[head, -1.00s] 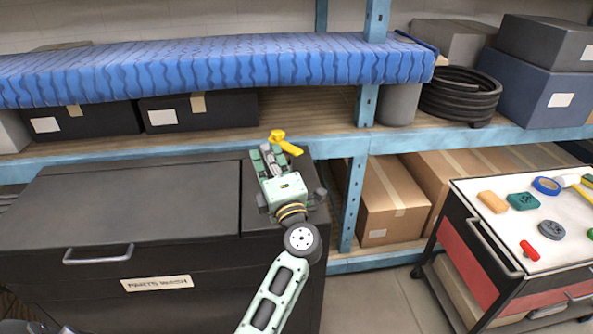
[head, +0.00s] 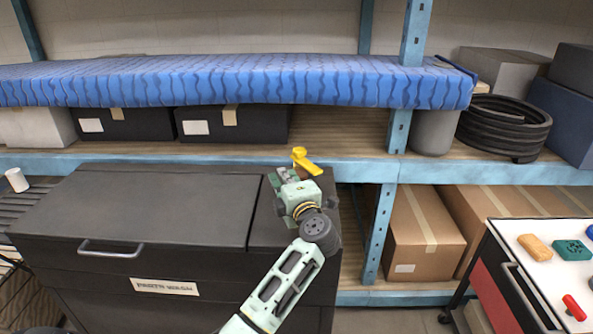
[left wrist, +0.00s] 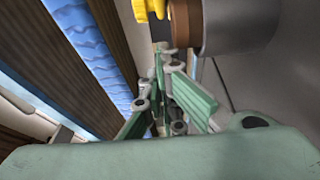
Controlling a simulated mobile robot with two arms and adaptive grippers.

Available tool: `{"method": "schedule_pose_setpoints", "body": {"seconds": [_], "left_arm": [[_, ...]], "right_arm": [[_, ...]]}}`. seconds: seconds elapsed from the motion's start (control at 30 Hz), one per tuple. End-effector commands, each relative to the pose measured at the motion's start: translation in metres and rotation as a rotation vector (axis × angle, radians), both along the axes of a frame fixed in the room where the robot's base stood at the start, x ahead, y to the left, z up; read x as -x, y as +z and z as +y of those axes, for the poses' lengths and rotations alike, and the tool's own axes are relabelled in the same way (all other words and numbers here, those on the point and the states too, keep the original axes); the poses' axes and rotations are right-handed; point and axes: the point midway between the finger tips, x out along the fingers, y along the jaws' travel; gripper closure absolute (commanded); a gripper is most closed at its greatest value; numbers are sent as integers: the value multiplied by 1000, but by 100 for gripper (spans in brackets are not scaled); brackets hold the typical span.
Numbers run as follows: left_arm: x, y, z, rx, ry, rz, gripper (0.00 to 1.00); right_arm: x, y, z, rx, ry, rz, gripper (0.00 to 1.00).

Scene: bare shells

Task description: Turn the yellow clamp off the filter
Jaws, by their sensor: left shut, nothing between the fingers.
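The yellow clamp (head: 306,162) shows in the head view just beyond my left gripper, above the back right of the black parts-wash cabinet. Part of it shows at the top of the left wrist view (left wrist: 150,8), beside a brown band (left wrist: 187,24) on a grey cylinder (left wrist: 235,22), which looks like the filter. In the head view I cannot make out the filter. My left gripper (head: 284,177) is shut and empty, close to the clamp; its fingers (left wrist: 161,55) point towards the clamp side. I cannot tell whether they touch it. My right gripper is not in view.
The black cabinet (head: 150,215) stands below the arm. Behind it is a blue-framed shelf (head: 340,170) with dark boxes and a blue wavy-patterned slab (head: 230,82). Cardboard boxes (head: 420,235) are on the lower shelf. A cart (head: 515,245) with small parts stands at the right.

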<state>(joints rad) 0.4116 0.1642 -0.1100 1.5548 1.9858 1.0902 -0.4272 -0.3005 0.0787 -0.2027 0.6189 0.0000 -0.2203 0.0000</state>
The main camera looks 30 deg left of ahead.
Motion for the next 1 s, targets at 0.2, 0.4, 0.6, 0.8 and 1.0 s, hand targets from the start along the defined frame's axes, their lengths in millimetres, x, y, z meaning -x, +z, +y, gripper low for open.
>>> {"method": "schedule_pose_setpoints", "body": {"seconds": [0.2,0.4,0.6,0.8,1.0], "left_arm": [[-25,0,-15,2,-7,0,100],[-32,0,-18,1,-7,0,100],[-32,-1,-19,2,-7,-1,100],[-33,-1,-19,2,-5,-1,100],[-40,-3,-19,3,21,-1,100]], "right_arm": [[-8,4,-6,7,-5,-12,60],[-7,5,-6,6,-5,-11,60],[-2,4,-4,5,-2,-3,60],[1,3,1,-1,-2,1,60],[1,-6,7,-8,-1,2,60]]}}
